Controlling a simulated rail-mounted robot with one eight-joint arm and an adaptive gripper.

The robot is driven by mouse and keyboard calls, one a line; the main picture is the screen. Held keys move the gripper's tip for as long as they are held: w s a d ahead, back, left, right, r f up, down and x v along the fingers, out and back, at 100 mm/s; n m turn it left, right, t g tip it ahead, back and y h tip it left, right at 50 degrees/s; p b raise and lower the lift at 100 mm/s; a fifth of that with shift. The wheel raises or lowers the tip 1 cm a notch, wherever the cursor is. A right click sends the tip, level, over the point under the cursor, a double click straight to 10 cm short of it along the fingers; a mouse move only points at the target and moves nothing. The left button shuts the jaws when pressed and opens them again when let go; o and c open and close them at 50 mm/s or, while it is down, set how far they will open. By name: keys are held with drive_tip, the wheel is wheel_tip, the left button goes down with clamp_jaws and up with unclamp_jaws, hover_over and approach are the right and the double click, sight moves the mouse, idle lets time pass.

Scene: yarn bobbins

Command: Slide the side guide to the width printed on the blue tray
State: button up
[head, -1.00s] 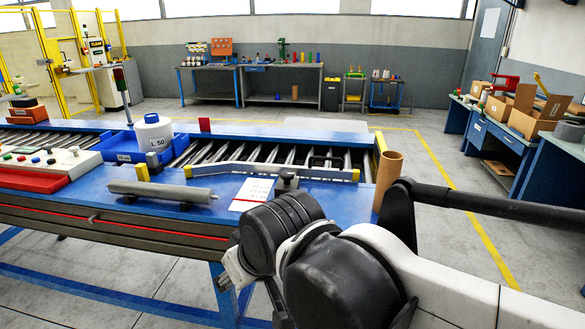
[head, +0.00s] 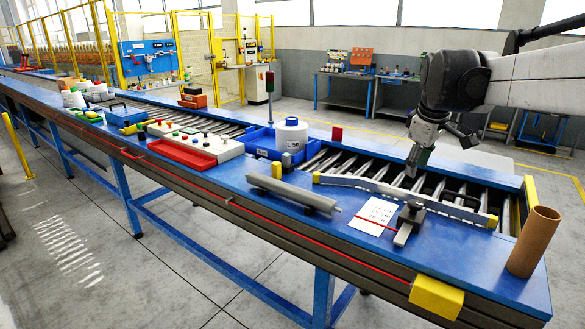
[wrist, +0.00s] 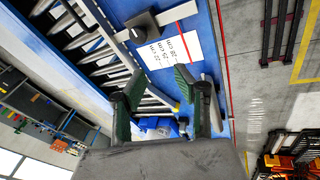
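The side guide (head: 385,192), a long grey bar with yellow ends, lies along the roller track; it also shows in the wrist view (wrist: 108,33). A dark clamp knob on a grey block (head: 408,222) stands at its near side, also in the wrist view (wrist: 143,24). A white card (head: 374,215) beside it has lines of centimetre figures and a red line. The blue tray (head: 262,143) holds a white bobbin (head: 291,136) marked L 50; I cannot read the tray's print. My gripper (head: 414,170) is above the rollers beyond the guide, open and empty, its green fingers apart (wrist: 156,76).
A grey roller bar (head: 292,192) lies left of the card. A brown cardboard tube (head: 534,241) stands at the table's right end. A small red block (head: 337,133) stands behind the track.

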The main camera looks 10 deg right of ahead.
drive_tip(key=w+d+f+n+g+p, duration=0.1)
drive_tip(key=w+d+n, duration=0.1)
drive_tip(key=d, duration=0.9)
drive_tip(key=w+d+f+n+g+p, duration=0.1)
drive_tip(key=w+d, duration=0.1)
drive_tip(key=d, duration=1)
drive_tip(key=x, duration=1.3)
drive_tip(key=shift+w+f+p, duration=0.1)
drive_tip(key=shift+f+p, duration=0.2)
drive_tip(key=shift+p, duration=0.05)
clamp_jaws()
